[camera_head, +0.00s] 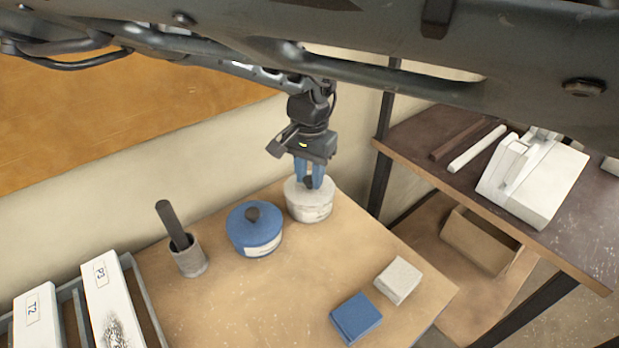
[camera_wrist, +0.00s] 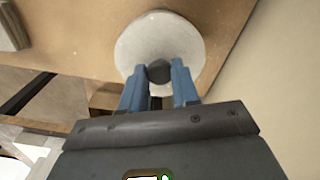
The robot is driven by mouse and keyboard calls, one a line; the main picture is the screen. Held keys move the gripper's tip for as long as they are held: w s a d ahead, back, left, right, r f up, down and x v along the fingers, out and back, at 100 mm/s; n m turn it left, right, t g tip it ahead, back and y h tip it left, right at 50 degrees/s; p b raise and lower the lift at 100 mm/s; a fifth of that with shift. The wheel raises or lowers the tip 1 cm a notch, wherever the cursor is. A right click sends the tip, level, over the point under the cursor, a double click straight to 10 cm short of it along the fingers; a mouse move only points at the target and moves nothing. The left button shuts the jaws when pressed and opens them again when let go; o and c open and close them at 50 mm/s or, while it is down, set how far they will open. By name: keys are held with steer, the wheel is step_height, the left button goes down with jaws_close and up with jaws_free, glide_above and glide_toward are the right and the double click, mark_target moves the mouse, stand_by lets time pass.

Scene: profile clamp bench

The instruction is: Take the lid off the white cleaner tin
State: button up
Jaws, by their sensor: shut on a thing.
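The white cleaner tin (camera_head: 309,208) stands upright near the back right edge of the wooden bench top. Its pale round lid (camera_wrist: 150,40) has a dark knob (camera_wrist: 159,71) in the middle. My gripper (camera_head: 308,182) points down over the tin, and its blue fingers are shut on the knob. The wrist view shows the two fingers (camera_wrist: 160,82) on either side of the knob. The lid appears to sit on the tin; I cannot tell whether there is any gap under it.
A blue tin (camera_head: 255,230) with a dark knob stands close left of the white tin. A cup with a dark rod (camera_head: 188,255) stands further left. A blue block (camera_head: 356,318) and a pale block (camera_head: 398,279) lie at the front right. The bench middle (camera_head: 270,300) is clear.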

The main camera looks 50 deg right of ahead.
mark_target(309, 179)
steer(key=shift+r, duration=0.4)
step_height(309, 179, up, 3)
steer(key=shift+f+b, duration=0.1)
steer(key=shift+b, duration=0.25)
steer(key=s+d+r+b, duration=0.1)
steer(key=s+d+r, duration=0.2)
steer(key=s+r, duration=0.3)
steer(key=s, duration=0.5)
steer(key=shift+s+r+b, duration=0.2)
steer(key=shift+r+b, duration=0.15)
steer(key=shift+r, duration=0.05)
